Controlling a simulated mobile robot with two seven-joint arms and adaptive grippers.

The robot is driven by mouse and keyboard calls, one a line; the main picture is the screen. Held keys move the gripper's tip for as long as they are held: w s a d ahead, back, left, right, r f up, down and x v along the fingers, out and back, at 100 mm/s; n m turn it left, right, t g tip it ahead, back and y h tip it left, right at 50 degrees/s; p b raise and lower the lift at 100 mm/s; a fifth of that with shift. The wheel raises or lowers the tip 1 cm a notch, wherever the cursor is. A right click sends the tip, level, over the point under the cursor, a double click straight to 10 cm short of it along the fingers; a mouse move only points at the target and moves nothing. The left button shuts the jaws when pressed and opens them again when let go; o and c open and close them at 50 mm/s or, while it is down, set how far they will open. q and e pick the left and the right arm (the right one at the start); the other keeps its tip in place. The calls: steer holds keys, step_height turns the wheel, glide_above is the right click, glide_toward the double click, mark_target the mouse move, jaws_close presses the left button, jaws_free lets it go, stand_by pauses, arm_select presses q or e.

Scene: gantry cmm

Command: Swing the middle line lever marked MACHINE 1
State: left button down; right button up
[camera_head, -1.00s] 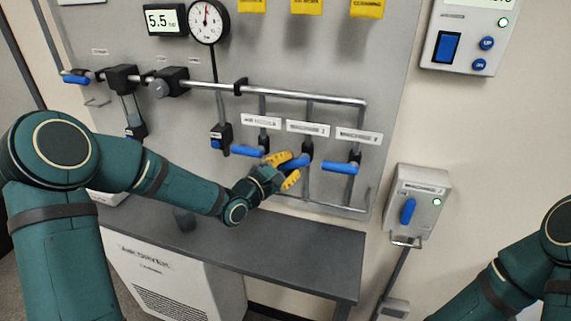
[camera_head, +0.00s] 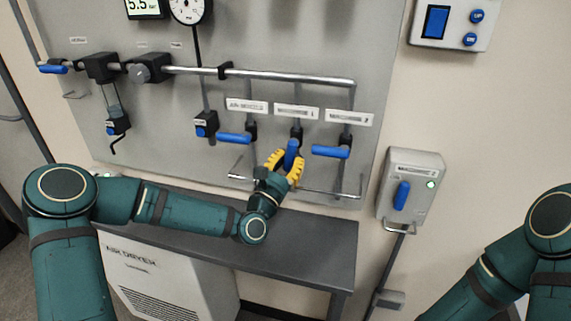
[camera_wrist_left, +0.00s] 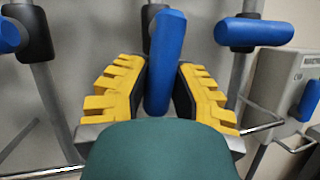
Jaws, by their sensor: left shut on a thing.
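The middle line lever (camera_head: 291,152) is a blue handle on a black valve under the MACHINE 1 label (camera_head: 297,112). It stands nearly upright, along its pipe. My left gripper (camera_head: 284,166) has its yellow-padded fingers shut on it, one on each side. The lever (camera_wrist_left: 165,62) also shows in the left wrist view, between the fingers of the left gripper (camera_wrist_left: 160,88). My right gripper is out of view; only part of that arm shows at the right edge.
Blue levers at left (camera_head: 234,138) and right (camera_head: 331,152) lie sideways close to my gripper. A thin lower rail (camera_head: 330,193) runs below. A grey bench (camera_head: 300,240) stands under the panel, and a grey switch box (camera_head: 412,180) is on the wall at right.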

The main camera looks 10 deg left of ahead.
arm_select(q)
steer(key=shift+d+n+t+y+b, duration=0.25)
steer(key=shift+n+y, duration=0.1)
steer(key=shift+n, duration=0.3)
steer(key=shift+d+n+t+y+b, duration=0.15)
steer(key=shift+n+t+y+b, duration=0.15)
steer(key=shift+n, duration=0.35)
steer(key=c, duration=0.8)
jaws_free()
steer(key=shift+o, duration=0.2)
steer(key=v, duration=1.2)
steer(key=shift+s, duration=0.1)
